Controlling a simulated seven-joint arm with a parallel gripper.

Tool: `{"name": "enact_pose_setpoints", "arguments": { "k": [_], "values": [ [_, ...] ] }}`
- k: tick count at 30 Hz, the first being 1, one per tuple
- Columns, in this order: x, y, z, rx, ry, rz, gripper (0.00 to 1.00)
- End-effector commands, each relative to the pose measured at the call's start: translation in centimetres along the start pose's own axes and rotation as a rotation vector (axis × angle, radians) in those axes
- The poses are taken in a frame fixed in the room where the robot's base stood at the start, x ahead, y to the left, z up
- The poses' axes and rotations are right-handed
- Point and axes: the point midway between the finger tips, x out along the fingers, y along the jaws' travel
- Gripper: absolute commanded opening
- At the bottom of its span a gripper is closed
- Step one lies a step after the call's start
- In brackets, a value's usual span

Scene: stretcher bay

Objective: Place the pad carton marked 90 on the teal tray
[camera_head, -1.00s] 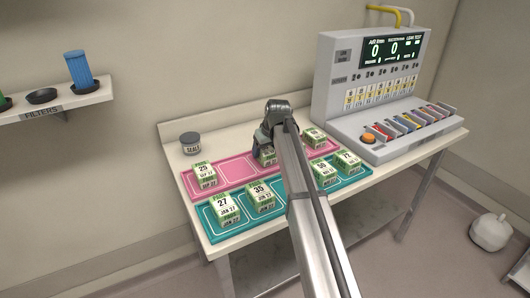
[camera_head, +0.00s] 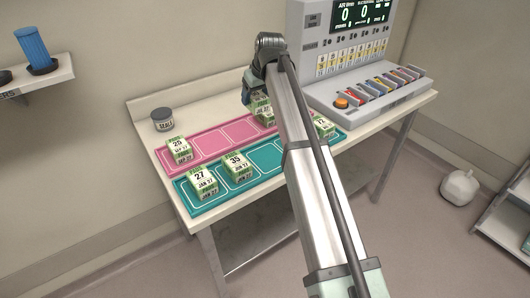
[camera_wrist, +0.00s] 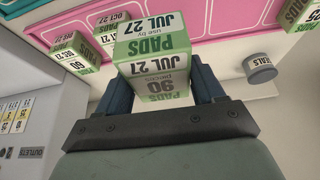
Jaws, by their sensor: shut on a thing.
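My gripper (camera_head: 257,98) is shut on a green and white pad carton (camera_head: 264,109) and holds it up over the pink tray (camera_head: 206,146). In the wrist view the held carton (camera_wrist: 153,55) sits between both fingers and reads JUL 27 and 90, upside down in part. The teal tray (camera_head: 268,157) lies along the front of the table. It bears cartons marked 27 (camera_head: 202,180) and 35 (camera_head: 237,166) at the left and another carton (camera_head: 323,127) at the right end. My arm hides the part between.
A carton marked 25 (camera_head: 179,150) stands at the pink tray's left end. A grey seals tin (camera_head: 163,119) stands behind it. A grey panel console (camera_head: 350,70) stands at the back right. Other cartons (camera_wrist: 75,53) show in the wrist view. Teal room beside carton 35 looks bare.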

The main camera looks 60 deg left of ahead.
Motion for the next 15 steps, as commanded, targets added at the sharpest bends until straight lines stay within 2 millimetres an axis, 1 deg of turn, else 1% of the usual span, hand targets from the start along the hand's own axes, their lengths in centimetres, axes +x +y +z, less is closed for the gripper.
{"name": "enact_pose_setpoints", "arguments": {
  "k": [1,4,7,10,12,15],
  "values": [
    [-1.0,-0.2,2.5,0.008,0.006,0.003,0.25],
    [-2.5,-0.5,6.1,0.015,0.011,0.004,0.25],
    [-3.5,-1.6,9.2,0.008,0.008,-0.003,0.25],
    [-3.7,-2.6,11.2,-0.01,-0.002,-0.015,0.25],
    [-3.6,-2.9,11.8,-0.023,-0.012,-0.024,0.25],
    [-2.9,-3.0,12.1,-0.049,-0.025,-0.034,0.25]
  ]
}}
